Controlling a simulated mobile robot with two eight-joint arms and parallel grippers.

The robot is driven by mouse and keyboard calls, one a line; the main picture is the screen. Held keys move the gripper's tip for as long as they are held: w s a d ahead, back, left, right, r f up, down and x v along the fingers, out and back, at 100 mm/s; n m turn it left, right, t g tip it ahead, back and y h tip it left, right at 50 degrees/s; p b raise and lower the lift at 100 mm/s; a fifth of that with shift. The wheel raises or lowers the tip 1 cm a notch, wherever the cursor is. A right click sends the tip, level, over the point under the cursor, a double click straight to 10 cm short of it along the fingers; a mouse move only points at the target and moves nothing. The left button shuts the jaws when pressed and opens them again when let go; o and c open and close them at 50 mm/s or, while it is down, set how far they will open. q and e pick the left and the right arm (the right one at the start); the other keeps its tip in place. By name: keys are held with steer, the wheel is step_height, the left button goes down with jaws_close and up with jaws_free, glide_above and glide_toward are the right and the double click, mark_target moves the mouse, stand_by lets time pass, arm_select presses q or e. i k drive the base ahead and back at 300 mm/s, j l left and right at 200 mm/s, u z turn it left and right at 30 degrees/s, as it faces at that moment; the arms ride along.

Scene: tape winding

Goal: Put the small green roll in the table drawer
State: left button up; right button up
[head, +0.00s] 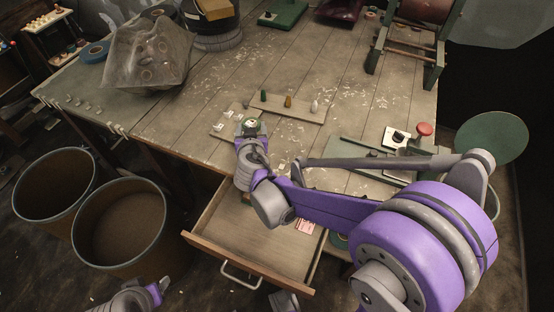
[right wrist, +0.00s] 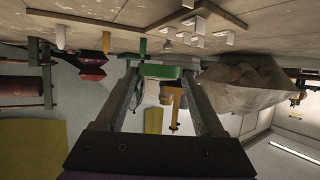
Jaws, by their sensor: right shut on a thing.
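My right gripper (head: 251,128) is over the table near its front edge, above the open drawer. In the right wrist view the green roll (right wrist: 161,72) sits between the two fingers of the right gripper (right wrist: 162,80).
On the table (head: 180,130), a peg board (head: 275,107) holds small coloured pegs behind the gripper. A crumpled clear bag (head: 148,55) stands at the left. A device with a red knob (head: 424,130) is at the right. Two bins (head: 120,225) stand left of the drawer.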

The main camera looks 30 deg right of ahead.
mark_target(253, 226)
steer(key=i+j+z, duration=0.15)
steer(key=j+z, duration=0.2)
steer(key=j, duration=0.4)
steer(key=j+z, duration=0.35)
steer(key=j, duration=0.4)
steer(key=j+z, duration=0.35)
steer(key=j, duration=0.4)
